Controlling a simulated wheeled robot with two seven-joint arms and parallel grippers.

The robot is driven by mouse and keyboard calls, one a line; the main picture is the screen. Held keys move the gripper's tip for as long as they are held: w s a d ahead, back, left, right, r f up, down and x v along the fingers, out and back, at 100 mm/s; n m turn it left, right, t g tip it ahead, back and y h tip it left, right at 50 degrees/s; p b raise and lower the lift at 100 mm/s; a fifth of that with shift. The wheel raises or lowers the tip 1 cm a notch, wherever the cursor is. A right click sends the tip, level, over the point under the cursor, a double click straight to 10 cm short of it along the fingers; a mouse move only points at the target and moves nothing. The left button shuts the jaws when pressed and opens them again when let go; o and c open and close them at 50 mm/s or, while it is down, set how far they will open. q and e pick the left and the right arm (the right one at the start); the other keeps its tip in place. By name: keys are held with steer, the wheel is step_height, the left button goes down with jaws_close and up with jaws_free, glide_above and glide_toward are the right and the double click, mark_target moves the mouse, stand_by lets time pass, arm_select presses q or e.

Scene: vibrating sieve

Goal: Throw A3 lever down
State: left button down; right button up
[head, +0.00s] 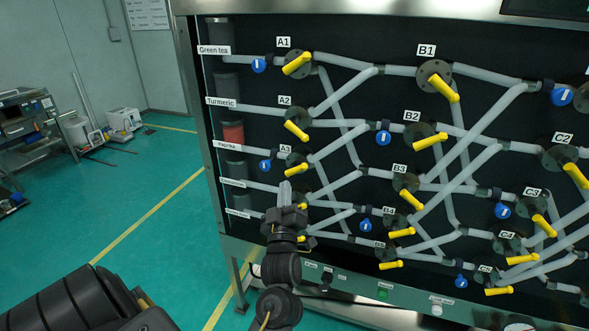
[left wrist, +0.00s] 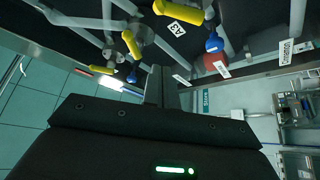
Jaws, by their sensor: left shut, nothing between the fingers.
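The A3 lever (head: 302,168) is a short yellow handle on a dark round hub, left on the black pipe panel in the head view. In the left wrist view, a large yellow lever (left wrist: 178,12) sits beside the A3 label (left wrist: 177,27) at the top; I cannot be sure which hub it belongs to. My left gripper (head: 285,192) is shut and empty, pointing up in front of the panel just below the A3 hub. It covers part of the A4 area. I cannot tell whether it touches anything. My right gripper is not in view.
The A2 lever (head: 296,130) is just above, and the A4 lever (head: 302,206) shows close beside my gripper. Grey pipes cross the panel, with blue tags (head: 265,166) on some. Open teal floor (head: 130,215) lies to the left.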

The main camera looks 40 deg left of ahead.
arm_select(q)
steer(key=shift+w, duration=0.1)
step_height(320, 180, up, 4)
steer(key=r+p, duration=0.1)
steer(key=p, duration=0.3)
glide_above(296, 171)
steer(key=s, duration=0.3)
steer(key=f, duration=0.1)
steer(key=f+p, duration=0.1)
steer(key=w+f, duration=0.1)
steer(key=shift+d+f, duration=0.1)
steer(key=shift+d, duration=0.15)
steer(key=shift+w+d+f, duration=0.2)
steer(key=shift+d+f, duration=0.05)
steer(key=shift+f, duration=0.25)
steer(key=shift+d+f+m, duration=0.1)
steer(key=shift+d+m, duration=0.05)
steer(key=shift+m, duration=0.15)
steer(key=shift+t+h, duration=0.3)
steer(key=shift+m, duration=0.3)
